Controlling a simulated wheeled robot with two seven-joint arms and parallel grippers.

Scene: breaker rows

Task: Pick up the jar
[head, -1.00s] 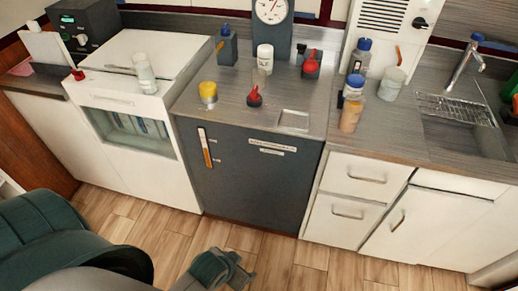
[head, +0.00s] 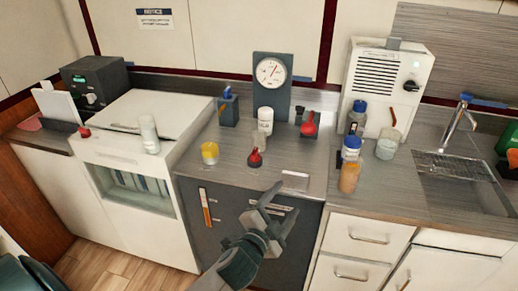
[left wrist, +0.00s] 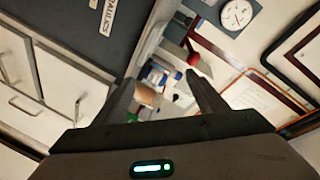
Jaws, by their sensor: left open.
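The task names a jar without describing it, and several jar-like containers stand on the counter. One is a small yellow-topped jar (head: 209,153) at the left. Another is a pale jar (head: 387,146) at the right. An orange-brown container (head: 349,178) stands near the front edge, beside a white, blue-capped bottle (head: 351,149). My left gripper (head: 287,199) is open and empty in front of the dark cabinet, near the counter's front edge, apart from all of these. In the left wrist view its fingers (left wrist: 160,88) are spread, with blurred containers beyond them. My right gripper does not show.
A red-bulbed item (head: 255,158) stands near the front edge, with a white bottle (head: 265,120) and a dial gauge (head: 271,75) behind. A white vented box (head: 388,85) stands behind the right containers. A sink (head: 465,180) lies farther right.

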